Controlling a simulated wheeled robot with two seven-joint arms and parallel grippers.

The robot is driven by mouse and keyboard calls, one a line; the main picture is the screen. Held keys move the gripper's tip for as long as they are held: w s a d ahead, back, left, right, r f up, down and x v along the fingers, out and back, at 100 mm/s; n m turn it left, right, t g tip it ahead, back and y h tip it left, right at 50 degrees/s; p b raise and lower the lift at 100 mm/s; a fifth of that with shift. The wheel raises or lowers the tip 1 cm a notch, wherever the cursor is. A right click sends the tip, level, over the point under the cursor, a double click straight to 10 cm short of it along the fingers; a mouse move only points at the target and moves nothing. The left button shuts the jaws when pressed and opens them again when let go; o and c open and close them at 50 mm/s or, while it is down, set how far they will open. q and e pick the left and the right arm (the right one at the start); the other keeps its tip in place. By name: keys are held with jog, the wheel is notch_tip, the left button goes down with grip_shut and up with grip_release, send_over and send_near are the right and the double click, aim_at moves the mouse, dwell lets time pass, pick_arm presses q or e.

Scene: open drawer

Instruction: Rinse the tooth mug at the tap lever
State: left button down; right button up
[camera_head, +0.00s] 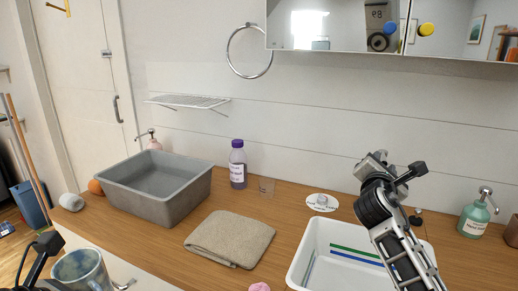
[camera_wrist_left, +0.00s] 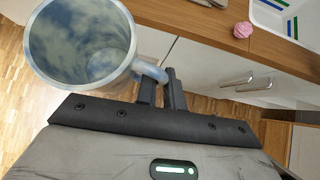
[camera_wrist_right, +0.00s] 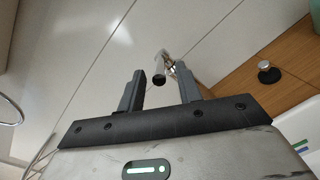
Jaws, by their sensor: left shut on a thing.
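The tooth mug (camera_head: 78,266), cloudy blue-grey, is at the lower left in the head view. It also fills the upper left of the left wrist view (camera_wrist_left: 80,45), where it looks empty. My left gripper (camera_wrist_left: 158,75) is shut on its handle, in front of the counter. My right gripper (camera_wrist_right: 163,80) is open and empty, raised above the back of the white basin (camera_head: 296,262). A chrome tap part (camera_wrist_right: 168,64) with a dark end shows just beyond its fingertips. I cannot tell which part is the lever. In the head view my right arm hides the tap.
A grey tub (camera_head: 165,207), folded towel (camera_head: 230,239), purple bottle (camera_head: 238,165) and green soap dispenser (camera_head: 474,218) stand on the counter. A pink item (camera_wrist_left: 242,30) lies at its front edge. A black stopper (camera_wrist_right: 268,73) is beside the tap. A mirror cabinet (camera_head: 340,25) hangs above.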

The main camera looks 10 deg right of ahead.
aim_at(385, 153)
pick_arm(q)
jog(key=shift+w, duration=0.1)
pick_arm(e)
jog(key=shift+x, duration=1.85)
